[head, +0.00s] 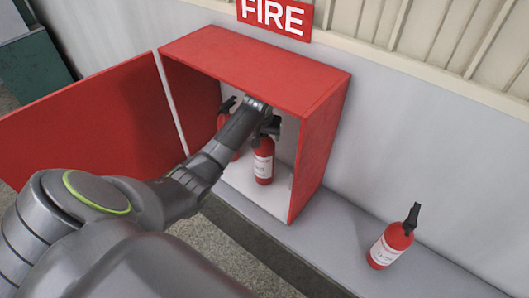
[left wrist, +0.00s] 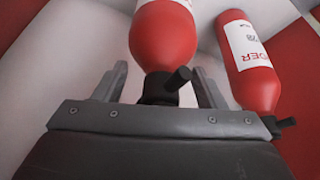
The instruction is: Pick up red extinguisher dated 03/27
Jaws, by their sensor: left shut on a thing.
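My left gripper (head: 267,120) is inside the open red cabinet (head: 322,140). It is shut on the black neck of a red extinguisher (head: 264,169), the right one of two in there. The left wrist view shows that extinguisher (left wrist: 163,38) between the two fingers (left wrist: 160,85). A second red extinguisher (head: 221,122) stands beside it, partly behind my arm; it also shows at the right of the left wrist view (left wrist: 247,70). A third red extinguisher (head: 390,245) stands outside on the ledge. I cannot read any full date. My right gripper is not in view.
The cabinet's red door (head: 90,125) stands open to the left. The cabinet's side wall is close to the right of the held extinguisher. A FIRE sign (head: 274,16) is on the wall above. The grey ledge (head: 335,225) is clear between the cabinet and the outside extinguisher.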

